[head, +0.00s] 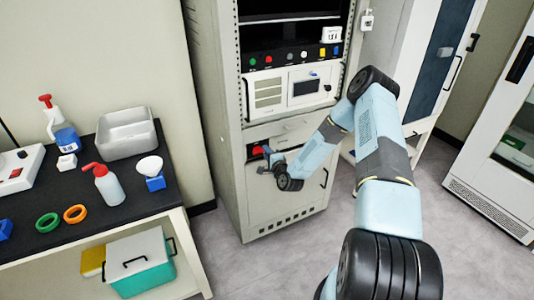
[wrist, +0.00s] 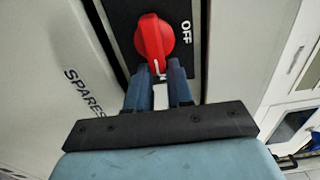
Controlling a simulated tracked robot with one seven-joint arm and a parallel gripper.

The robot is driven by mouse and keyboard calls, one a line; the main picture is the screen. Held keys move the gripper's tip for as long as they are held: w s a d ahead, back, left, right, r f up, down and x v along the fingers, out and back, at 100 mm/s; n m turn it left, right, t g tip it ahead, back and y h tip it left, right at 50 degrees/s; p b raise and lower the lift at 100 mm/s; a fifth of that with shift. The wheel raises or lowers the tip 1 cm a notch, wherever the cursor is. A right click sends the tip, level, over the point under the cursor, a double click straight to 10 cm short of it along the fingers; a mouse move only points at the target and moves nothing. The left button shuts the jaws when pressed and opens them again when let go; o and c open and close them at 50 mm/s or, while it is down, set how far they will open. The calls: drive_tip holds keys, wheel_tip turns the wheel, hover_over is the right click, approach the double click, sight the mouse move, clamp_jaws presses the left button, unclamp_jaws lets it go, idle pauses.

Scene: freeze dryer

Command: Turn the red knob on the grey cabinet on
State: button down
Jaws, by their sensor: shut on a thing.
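The red knob (wrist: 154,38) sits on a dark plate (wrist: 122,22) on the grey cabinet (head: 228,130). In the wrist view its white pointer mark faces down the picture, between my fingers, and the word OFF (wrist: 186,32) stands to its right, turned sideways. My gripper (wrist: 157,72) is shut on the near end of the knob's handle, one blue finger on each side. In the head view my gripper (head: 266,151) is at the cabinet's lower front, beside a small patch of red; my wrist and fingers hide much of that area.
A panel with coloured buttons (head: 290,56) and a small screen (head: 305,87) are above my gripper. A black bench (head: 110,205) with bottles, a grey tub (head: 126,133) and rings stands left. A white cabinet (head: 500,130) stands right. Floor between is clear.

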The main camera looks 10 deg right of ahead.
drive_tip(key=shift+s+a+f, duration=0.2)
drive_tip(key=shift+s+a, duration=0.1)
drive_tip(key=shift+a, duration=0.4)
drive_tip(key=c, duration=1.2)
unclamp_jaws()
drive_tip(key=shift+c, duration=0.2)
drive_tip(key=shift+o, duration=0.7)
drive_tip(key=shift+d, duration=0.1)
drive_tip(key=shift+w+d, duration=0.1)
drive_tip(key=shift+w+d+r, duration=0.1)
drive_tip(key=shift+d, duration=0.05)
drive_tip(key=v, duration=1.3)
drive_tip(key=shift+s+d, duration=0.15)
drive_tip(key=shift+s, duration=0.2)
